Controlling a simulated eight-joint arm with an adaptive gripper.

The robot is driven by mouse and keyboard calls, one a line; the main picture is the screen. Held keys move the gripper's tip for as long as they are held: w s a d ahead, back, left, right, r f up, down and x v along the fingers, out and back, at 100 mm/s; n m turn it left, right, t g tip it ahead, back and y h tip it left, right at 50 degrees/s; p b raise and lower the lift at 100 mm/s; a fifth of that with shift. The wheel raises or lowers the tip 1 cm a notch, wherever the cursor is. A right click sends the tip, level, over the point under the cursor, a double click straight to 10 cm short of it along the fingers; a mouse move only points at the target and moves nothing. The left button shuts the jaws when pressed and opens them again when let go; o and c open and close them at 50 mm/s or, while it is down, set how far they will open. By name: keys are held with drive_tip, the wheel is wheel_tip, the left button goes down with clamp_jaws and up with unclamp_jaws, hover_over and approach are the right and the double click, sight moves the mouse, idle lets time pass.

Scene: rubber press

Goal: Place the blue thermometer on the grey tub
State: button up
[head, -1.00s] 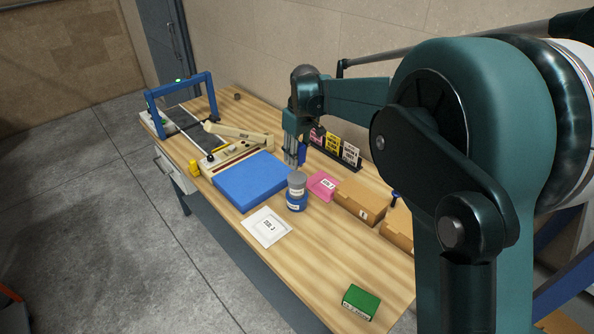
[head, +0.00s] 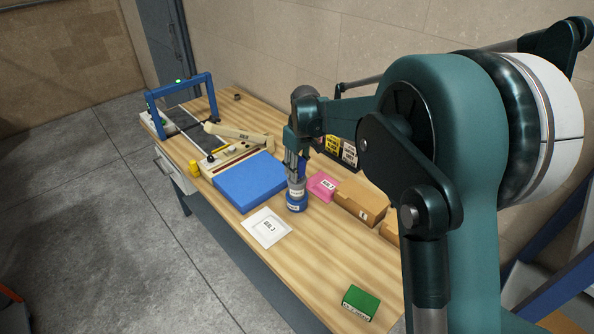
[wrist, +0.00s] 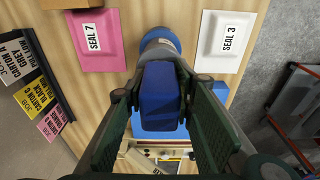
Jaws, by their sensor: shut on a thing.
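My gripper (head: 296,172) is shut on the blue thermometer (wrist: 160,98), a blocky blue piece between the two fingers in the wrist view. In the head view the gripper hangs above the grey tub (head: 296,187), which sits stacked on a blue tub (head: 296,204). The grey tub also shows in the wrist view (wrist: 160,38), partly covered by the thermometer. Whether the thermometer touches the grey tub I cannot tell.
A blue slab (head: 248,183) lies left of the tubs and a white SEAL 3 packet (head: 267,228) in front. A green box (head: 360,302) lies near the front edge, with clear wood between.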

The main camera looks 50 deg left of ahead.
drive_tip(key=shift+f, duration=0.25)
drive_tip(key=o, duration=1)
drive_tip(key=shift+o, duration=0.2)
drive_tip(key=shift+r, duration=0.15)
drive_tip(key=r, duration=0.4)
drive_tip(key=d+r, duration=0.1)
drive_tip(key=r, duration=0.7)
drive_tip(key=shift+d+b, duration=0.2)
drive_tip(key=shift+b, duration=0.1)
